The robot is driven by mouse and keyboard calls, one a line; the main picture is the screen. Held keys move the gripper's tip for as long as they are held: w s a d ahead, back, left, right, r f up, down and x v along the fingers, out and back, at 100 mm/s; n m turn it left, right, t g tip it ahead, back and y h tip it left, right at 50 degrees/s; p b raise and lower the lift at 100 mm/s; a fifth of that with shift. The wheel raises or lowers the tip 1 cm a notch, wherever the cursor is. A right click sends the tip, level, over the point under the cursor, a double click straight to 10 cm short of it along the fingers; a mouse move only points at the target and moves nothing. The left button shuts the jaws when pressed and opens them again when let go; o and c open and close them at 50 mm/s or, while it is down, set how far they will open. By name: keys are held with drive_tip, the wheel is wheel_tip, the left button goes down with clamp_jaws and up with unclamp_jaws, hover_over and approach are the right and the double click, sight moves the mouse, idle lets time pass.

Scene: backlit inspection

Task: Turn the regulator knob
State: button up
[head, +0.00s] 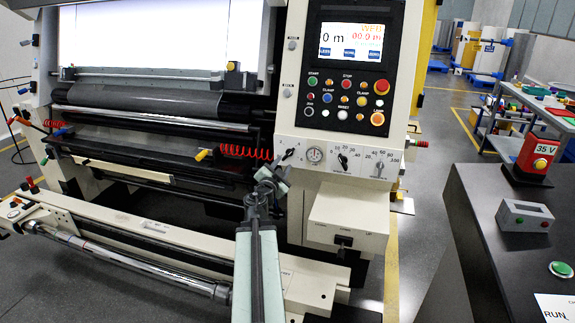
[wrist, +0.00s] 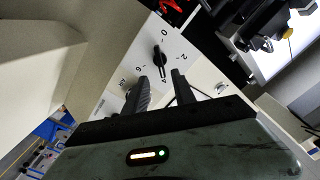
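The regulator knob (wrist: 160,58) is a black pointer knob on a white panel with a printed number scale. In the wrist view it stands just beyond my open fingertips, its tail towards the 4. In the head view a small dark knob (head: 288,153) left of the round gauge (head: 314,155) appears to be the same one. My gripper (wrist: 161,76) is open with nothing between its fingers, and the knob lies ahead of the gap. In the head view my gripper (head: 271,180) is just below and left of that knob; its fingers are hard to make out.
Other controls (head: 343,160) sit to the right on the same strip, below the button console (head: 340,95). Red coiled hoses (head: 245,152) and rollers (head: 150,122) lie left. A beige box (head: 347,215) juts out below the panel. A dark table (head: 500,240) stands right.

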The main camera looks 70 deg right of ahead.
sight(288, 155)
drive_tip(key=d, duration=0.8)
drive_tip(key=shift+w, duration=0.25)
drive_tip(key=shift+a, duration=0.15)
clamp_jaws()
drive_tip(key=shift+r, duration=0.1)
